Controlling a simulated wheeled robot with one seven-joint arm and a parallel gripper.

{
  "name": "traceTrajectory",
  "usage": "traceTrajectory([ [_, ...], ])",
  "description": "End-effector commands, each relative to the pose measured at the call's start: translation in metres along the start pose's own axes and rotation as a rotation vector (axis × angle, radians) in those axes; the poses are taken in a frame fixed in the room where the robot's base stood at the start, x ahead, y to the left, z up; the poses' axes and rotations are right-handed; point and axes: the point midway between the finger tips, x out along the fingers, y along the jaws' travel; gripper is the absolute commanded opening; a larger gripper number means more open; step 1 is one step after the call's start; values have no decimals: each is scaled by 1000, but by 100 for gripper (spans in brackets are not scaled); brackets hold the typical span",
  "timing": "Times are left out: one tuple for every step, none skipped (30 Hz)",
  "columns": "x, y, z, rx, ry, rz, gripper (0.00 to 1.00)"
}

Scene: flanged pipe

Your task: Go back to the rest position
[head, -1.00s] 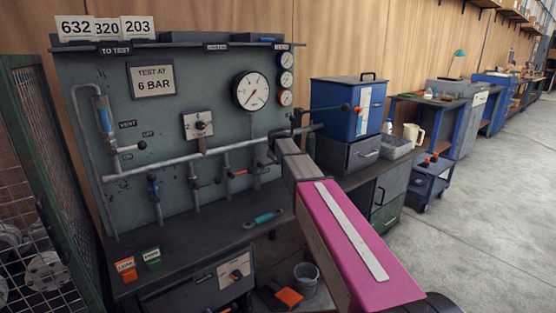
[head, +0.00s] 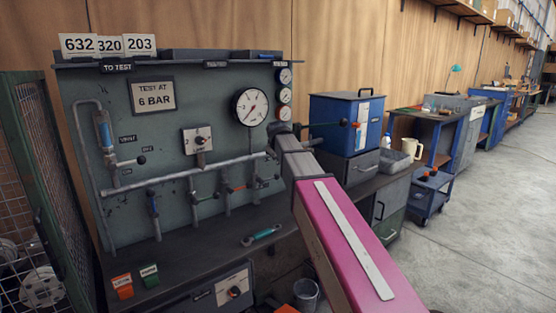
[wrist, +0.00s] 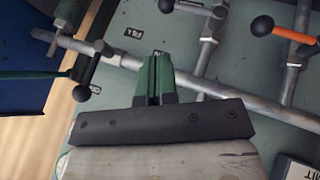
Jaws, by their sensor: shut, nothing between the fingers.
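My gripper shows in the wrist view (wrist: 155,80) with its two green fingers together and nothing between them. It points at the green test panel (head: 180,115), in front of the grey pipework (wrist: 210,88); I cannot tell the exact gap. In the head view my pink and grey arm reaches from the lower right toward the panel's right end, and the gripper itself is hidden behind the arm. A valve lever with a black ball knob (wrist: 82,93) is left of the fingers in the wrist view.
A blue box (head: 345,125) stands on a grey cabinet right of the panel. A green wire cage (head: 40,180) stands at the left. A teal-handled tool (head: 262,236) lies on the dark bench (head: 200,242). A blue cart (head: 430,190) and open floor are at the right.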

Motion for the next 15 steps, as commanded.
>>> traceTrajectory([
  [0, 0, 0, 0, 0, 0, 0],
  [0, 0, 0, 0, 0, 0, 0],
  [0, 0, 0, 0, 0, 0, 0],
  [0, 0, 0, 0, 0, 0, 0],
  [0, 0, 0, 0, 0, 0, 0],
  [0, 0, 0, 0, 0, 0, 0],
  [0, 0, 0, 1, -1, 0, 0],
  [1, -1, 2, 2, -2, -1, 0],
  [3, -2, 5, 6, -6, -4, 0],
  [5, -4, 10, 12, -10, -7, 0],
  [8, -7, 16, 20, -17, -12, 0],
  [12, -11, 26, 33, -28, -20, 0],
  [18, -16, 36, 45, -40, -27, 0],
  [23, -20, 47, 60, -52, -36, 0],
  [30, -28, 63, 82, -71, -49, 0],
])
